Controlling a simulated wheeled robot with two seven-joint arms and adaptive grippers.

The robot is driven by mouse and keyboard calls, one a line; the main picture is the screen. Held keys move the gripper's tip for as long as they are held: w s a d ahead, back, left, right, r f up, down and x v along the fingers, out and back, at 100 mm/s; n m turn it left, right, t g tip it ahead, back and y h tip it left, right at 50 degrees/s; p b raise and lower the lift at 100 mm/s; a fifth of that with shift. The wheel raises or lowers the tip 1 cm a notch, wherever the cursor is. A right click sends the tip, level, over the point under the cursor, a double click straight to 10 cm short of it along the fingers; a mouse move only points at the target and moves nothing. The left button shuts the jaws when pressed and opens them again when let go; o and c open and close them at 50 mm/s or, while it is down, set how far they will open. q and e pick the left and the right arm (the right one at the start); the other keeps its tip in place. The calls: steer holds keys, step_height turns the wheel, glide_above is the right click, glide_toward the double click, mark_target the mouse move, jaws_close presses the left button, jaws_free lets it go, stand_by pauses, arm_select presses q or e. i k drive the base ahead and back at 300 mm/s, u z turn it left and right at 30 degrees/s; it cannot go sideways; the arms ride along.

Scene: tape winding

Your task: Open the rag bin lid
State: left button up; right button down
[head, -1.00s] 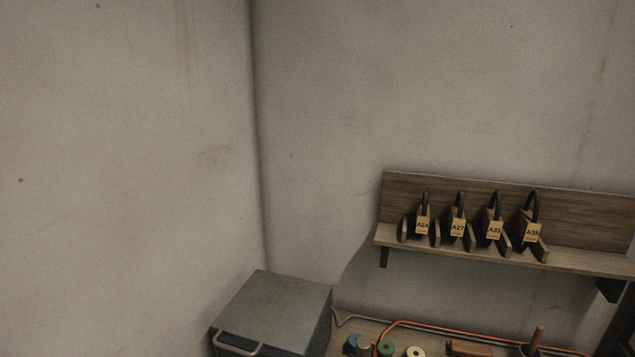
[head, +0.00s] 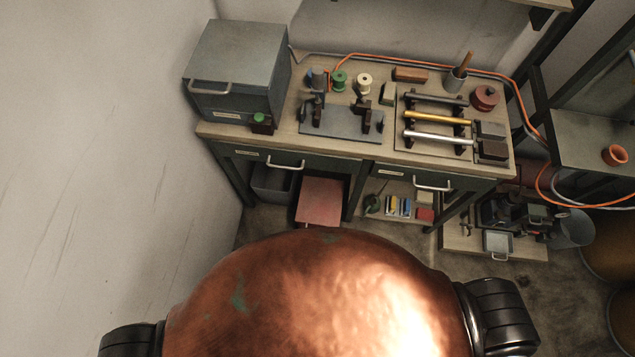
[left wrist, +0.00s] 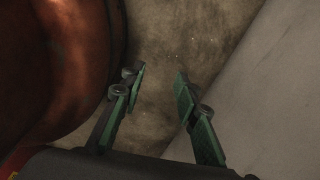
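A red flat-topped box (head: 320,197) stands on the floor under the bench, left of centre; it may be the rag bin, and its top looks shut. A dark grey open-looking container (head: 272,184) is left of it under the bench. No label confirms which one is the rag bin. My left gripper (left wrist: 160,72) shows in the left wrist view with its two green-padded fingers apart. It is empty, above bare floor, and far from both containers as far as I can see. My right gripper is in neither view.
The workbench (head: 330,153) carries a grey metal cabinet (head: 237,75), spools, a fixture and rods. Two drawers with handles sit under its top. A low wooden board (head: 460,240) with machinery lies on the floor to the right. A wall (head: 100,130) borders the left side.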

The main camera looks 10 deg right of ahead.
mark_target(320, 204)
steer(key=z, duration=1.2)
steer(key=k, duration=0.7)
steer(key=u, duration=1.2)
